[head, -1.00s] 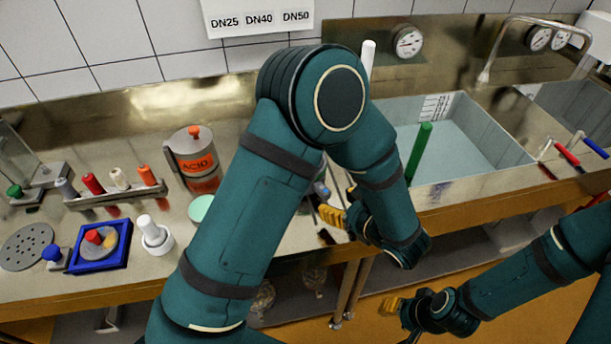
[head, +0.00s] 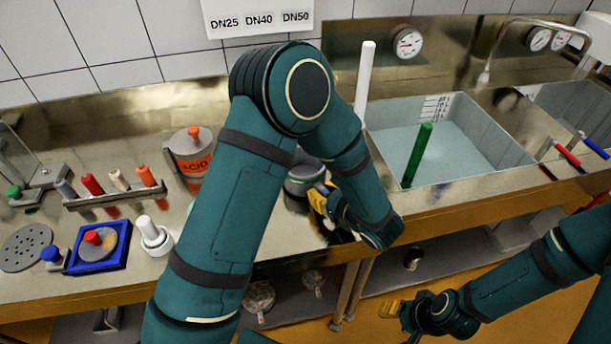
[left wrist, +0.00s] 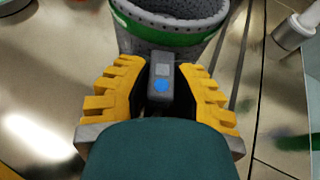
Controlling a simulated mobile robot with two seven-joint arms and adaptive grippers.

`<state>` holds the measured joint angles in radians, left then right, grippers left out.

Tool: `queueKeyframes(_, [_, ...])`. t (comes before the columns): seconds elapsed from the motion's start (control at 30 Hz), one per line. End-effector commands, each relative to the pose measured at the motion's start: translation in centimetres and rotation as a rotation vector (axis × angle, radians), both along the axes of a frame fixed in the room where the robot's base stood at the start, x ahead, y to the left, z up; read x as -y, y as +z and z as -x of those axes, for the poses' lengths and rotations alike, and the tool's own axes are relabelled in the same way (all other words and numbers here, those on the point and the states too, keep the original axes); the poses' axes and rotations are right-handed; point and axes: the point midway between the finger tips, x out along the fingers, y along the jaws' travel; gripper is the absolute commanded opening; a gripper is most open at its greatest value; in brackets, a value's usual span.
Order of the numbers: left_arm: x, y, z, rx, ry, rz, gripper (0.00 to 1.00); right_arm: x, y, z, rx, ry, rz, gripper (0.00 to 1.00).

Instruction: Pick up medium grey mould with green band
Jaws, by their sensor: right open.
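The grey mould with the green band (head: 300,187) stands on the steel worktop, partly hidden behind my left arm in the head view. The left wrist view shows its perforated grey wall and green band (left wrist: 165,36) at the top, just ahead of the fingertips. My left gripper (head: 319,199) is right beside the mould. My right gripper (head: 392,308) is open and empty, low at the right, away from the worktop.
The acid can (head: 191,157), a rack of coloured handles (head: 115,198), a blue tray (head: 117,262) and a white cylinder (head: 152,232) stand left of my arm. A water-filled sink (head: 455,165) with a green rod (head: 417,152) lies right. A white rod (head: 365,85) stands behind my arm.

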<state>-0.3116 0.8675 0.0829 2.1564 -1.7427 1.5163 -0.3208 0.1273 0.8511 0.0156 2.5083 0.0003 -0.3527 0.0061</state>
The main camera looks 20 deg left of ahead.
Motion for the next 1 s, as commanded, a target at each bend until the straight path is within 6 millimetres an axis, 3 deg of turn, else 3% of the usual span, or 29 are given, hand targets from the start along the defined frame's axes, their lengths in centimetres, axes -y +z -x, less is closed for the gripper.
queueKeyframes(0.57, [0.0, 0.6, 0.0, 0.001, 0.000, 0.001, 0.00, 0.0, 0.1, 0.0, 0.001, 0.000, 0.000, 0.48])
queueKeyframes(1.0, [0.1, 8.3, 0.0, 0.004, 0.000, 0.002, 0.00, 0.1, 1.6, -0.5, 0.011, -0.008, 0.002, 0.48])
